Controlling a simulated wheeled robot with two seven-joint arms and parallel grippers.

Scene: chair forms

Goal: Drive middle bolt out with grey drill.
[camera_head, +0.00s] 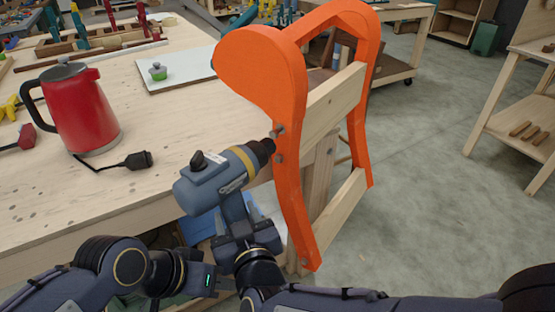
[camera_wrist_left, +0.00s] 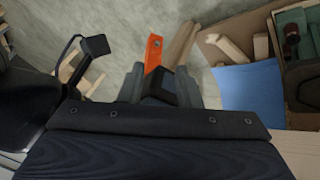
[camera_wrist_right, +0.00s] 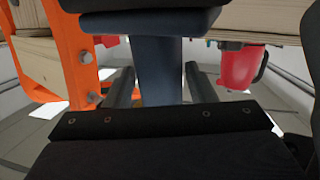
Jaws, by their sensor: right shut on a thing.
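The orange chair form (camera_head: 290,190) stands at the table's edge, with pale wood rails. Its side shows an upper bolt (camera_head: 281,130), the middle bolt (camera_head: 278,158) and a low bolt (camera_head: 305,262). Two bolts also show in the right wrist view, one at the lower left (camera_wrist_right: 92,98). The grey drill (camera_head: 215,180) is held upright, its dark chuck close to the upper and middle bolts. I cannot tell if it touches. My right gripper (camera_head: 240,228) is shut on its handle (camera_wrist_right: 160,75). My left gripper (camera_wrist_left: 168,90) has its fingers apart, below the drill; a dark part shows between them.
A red kettle (camera_head: 80,110) stands on the wooden table (camera_head: 60,195), beside a black plug and cable (camera_head: 130,160). A white board (camera_head: 180,72) carries a small green-based item. Grey floor (camera_head: 430,180) to the right is open. A wooden shelf (camera_head: 525,110) stands farther right.

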